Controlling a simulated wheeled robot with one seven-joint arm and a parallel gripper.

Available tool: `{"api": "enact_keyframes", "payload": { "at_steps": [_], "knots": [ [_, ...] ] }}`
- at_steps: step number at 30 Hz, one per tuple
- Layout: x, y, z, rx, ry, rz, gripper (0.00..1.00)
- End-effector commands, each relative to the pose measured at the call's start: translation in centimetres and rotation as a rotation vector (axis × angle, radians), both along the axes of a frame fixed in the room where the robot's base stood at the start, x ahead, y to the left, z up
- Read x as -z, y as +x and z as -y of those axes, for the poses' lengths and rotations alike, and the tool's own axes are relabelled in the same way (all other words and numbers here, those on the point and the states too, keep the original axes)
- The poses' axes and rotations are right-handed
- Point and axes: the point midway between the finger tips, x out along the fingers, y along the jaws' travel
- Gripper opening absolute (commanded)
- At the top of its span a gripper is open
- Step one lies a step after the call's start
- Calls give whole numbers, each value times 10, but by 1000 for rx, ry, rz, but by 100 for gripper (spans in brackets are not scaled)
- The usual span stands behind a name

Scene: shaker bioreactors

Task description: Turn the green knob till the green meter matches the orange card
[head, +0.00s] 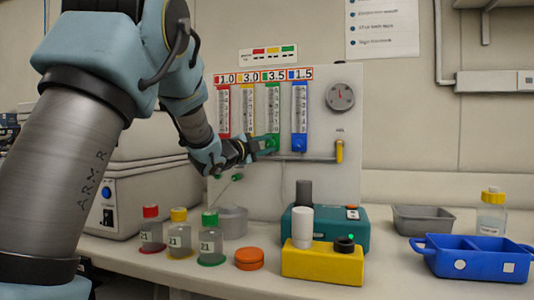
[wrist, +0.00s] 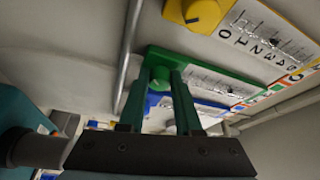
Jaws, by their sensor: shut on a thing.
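The green meter (head: 273,105) is third from the left in a row of colored meters on a pale panel. A card reading 3.5 (head: 273,76) sits above it; its orange edging is small and hard to make out. My gripper (head: 262,146) reaches in from the left at the meter's lower end, hiding most of the knob. In the wrist view, my gripper's two fingers (wrist: 159,76) are on either side of the green knob (wrist: 160,84) and shut on it. The green meter's scale (wrist: 212,80) runs off to the right there; its reading is too small to tell.
Red (head: 223,110), yellow (head: 249,105) and blue (head: 300,110) meters flank the green one. A grey pipe with a yellow handle (head: 339,151) runs right. Bottles (head: 210,243), a yellow block (head: 322,264) and a blue tray (head: 475,265) stand on the bench below.

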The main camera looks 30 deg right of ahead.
Motion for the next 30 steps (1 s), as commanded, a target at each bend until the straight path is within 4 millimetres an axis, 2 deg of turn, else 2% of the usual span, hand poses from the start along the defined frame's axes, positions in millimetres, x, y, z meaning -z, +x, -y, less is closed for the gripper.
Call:
{"api": "enact_keyframes", "payload": {
  "at_steps": [16,30],
  "knots": [
    [-4,0,0,1,329,306,0],
    [-4,0,1,1,432,401,0]
  ]
}}
